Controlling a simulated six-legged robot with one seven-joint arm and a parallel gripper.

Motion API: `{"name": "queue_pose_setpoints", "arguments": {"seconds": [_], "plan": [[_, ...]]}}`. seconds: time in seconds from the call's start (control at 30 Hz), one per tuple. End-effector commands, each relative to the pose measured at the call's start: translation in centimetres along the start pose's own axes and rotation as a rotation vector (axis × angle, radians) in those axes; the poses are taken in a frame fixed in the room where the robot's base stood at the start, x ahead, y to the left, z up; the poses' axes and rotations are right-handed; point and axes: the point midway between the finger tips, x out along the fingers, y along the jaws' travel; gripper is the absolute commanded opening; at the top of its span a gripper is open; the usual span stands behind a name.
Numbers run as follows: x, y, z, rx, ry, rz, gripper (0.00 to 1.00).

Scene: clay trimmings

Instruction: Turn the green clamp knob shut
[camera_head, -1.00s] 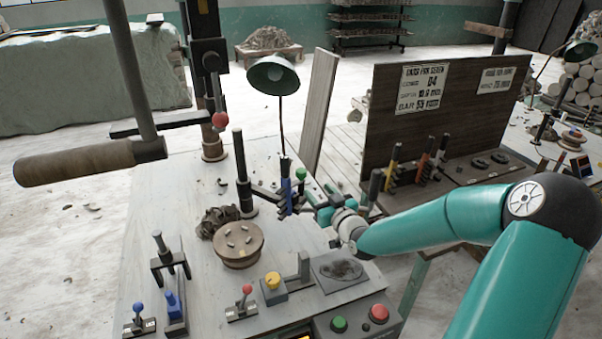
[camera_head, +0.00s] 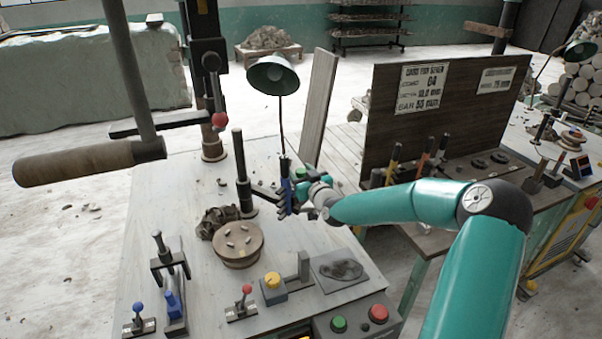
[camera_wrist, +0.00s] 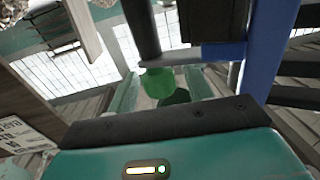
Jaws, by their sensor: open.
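The green clamp knob (camera_wrist: 158,83) shows in the wrist view as a short green cylinder below a grey bar, next to a blue upright (camera_wrist: 262,50). My gripper (camera_wrist: 161,88) is open, with one teal finger on each side of the knob. A gap shows between the knob and each finger, so neither seems to touch it. In the head view my gripper (camera_head: 303,186) is at the clamp stand, beside the blue upright (camera_head: 285,192), and largely hides the knob.
A black post (camera_head: 240,170) stands left of the clamp. A round wooden disc (camera_head: 238,243) with small lumps sits in front. A yellow knob (camera_head: 272,279), red lever (camera_head: 247,289) and buttons line the table's front. A dark panel (camera_head: 430,110) stands behind my arm.

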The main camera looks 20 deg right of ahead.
Motion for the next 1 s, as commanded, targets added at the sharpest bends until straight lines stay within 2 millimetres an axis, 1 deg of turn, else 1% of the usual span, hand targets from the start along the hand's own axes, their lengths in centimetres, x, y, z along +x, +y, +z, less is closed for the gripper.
{"name": "queue_pose_setpoints", "arguments": {"seconds": [0.03,0.23,0.47,1.0], "plan": [[-0.01,0.01,-0.01,0.0,0.0,0.0,0.47],[-0.03,0.02,-0.02,0.0,0.0,0.0,0.08],[-0.02,0.05,-0.05,0.0,0.003,-0.017,0.07],[0.05,-0.04,-0.24,0.001,0.007,-0.229,0.07]]}}
